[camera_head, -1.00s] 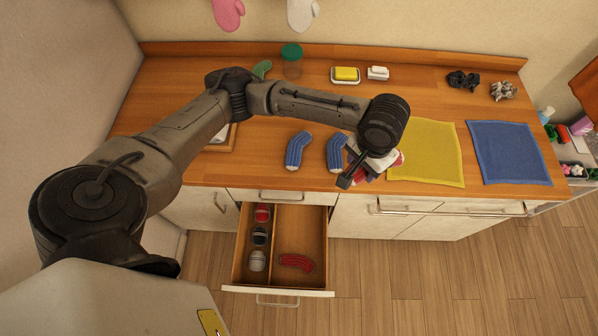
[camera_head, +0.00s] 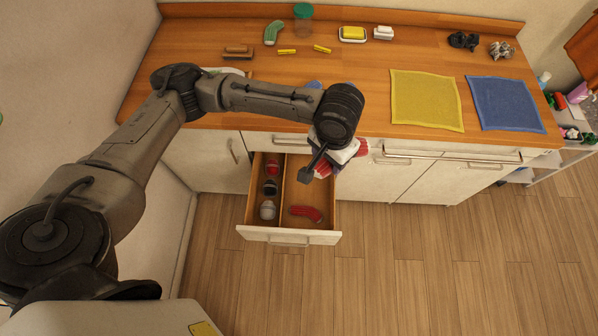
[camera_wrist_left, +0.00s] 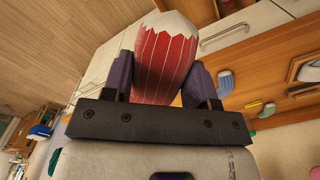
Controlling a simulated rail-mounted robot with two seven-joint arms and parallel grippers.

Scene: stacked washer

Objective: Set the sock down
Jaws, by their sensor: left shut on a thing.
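My left gripper (camera_head: 316,168) is shut on a red striped sock with a white end. The sock (camera_head: 361,148) shows partly in the head view, over the right front part of the open drawer and the counter edge. In the left wrist view the sock (camera_wrist_left: 165,62) stands between the two fingers of the gripper (camera_wrist_left: 160,85). The open drawer (camera_head: 290,238) has two compartments. Another red sock (camera_head: 305,213) lies in its right compartment. The left compartment holds a red, a dark and a grey rolled item (camera_head: 268,210). My right gripper is out of view.
On the counter (camera_head: 365,85) lie a yellow cloth (camera_head: 427,99) and a blue cloth (camera_head: 506,103).

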